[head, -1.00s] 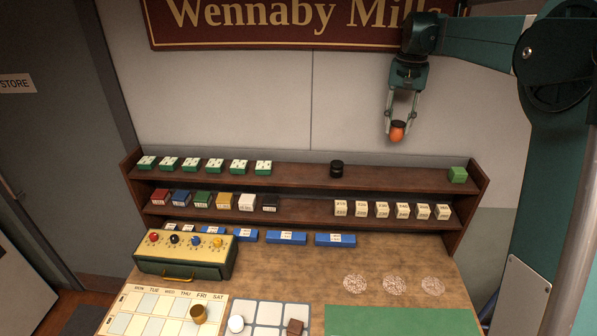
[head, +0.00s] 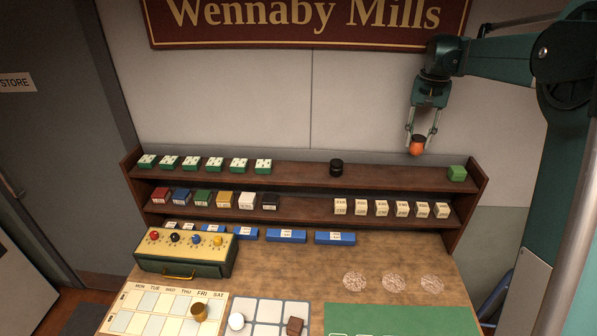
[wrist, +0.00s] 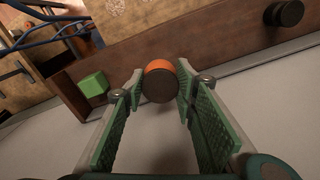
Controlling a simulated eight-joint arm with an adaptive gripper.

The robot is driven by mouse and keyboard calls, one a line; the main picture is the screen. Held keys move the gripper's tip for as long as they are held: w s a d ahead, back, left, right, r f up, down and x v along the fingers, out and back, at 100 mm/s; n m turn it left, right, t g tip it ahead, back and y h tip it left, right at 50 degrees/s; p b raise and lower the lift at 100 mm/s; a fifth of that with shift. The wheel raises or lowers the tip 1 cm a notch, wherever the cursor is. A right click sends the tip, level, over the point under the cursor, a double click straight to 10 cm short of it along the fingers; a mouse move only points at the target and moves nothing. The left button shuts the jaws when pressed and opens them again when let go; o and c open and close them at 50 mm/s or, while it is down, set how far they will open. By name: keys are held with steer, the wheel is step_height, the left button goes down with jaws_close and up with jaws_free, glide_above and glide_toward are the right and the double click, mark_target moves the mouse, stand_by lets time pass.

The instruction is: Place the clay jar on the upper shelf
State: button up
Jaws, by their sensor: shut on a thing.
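The clay jar is a small orange pot (head: 417,147) with a dark brown top. My gripper (head: 418,141) is shut on it and holds it in the air at the right, in front of the wall and a little above the upper shelf (head: 395,173). In the wrist view the jar (wrist: 160,70) sits between the green finger pads, its dark round end facing the camera. In the head view the jar appears above the bare stretch of upper shelf between the black jar (head: 336,167) and the green block (head: 457,173).
Several green-and-white boxes (head: 214,164) stand on the upper shelf's left. The lower shelf holds coloured boxes (head: 203,200) and cream blocks (head: 381,208). The shelf's right end panel (head: 475,200) rises beside the green block. A toolbox (head: 185,252) stands on the table.

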mark_target(415, 153)
stand_by(0.3)
steer(key=shift+f+p, duration=0.45)
steer(key=shift+f, duration=2.45)
steer(key=shift+f, duration=0.1)
steer(key=shift+f+p, duration=0.4)
steer(key=shift+f, duration=1.6)
steer(key=shift+f, duration=0.15)
steer(key=o, duration=0.9)
steer(key=shift+o, duration=0.2)
steer(key=shift+r, duration=0.2)
steer(key=shift+r+b, duration=0.8)
steer(key=shift+r, duration=5.2)
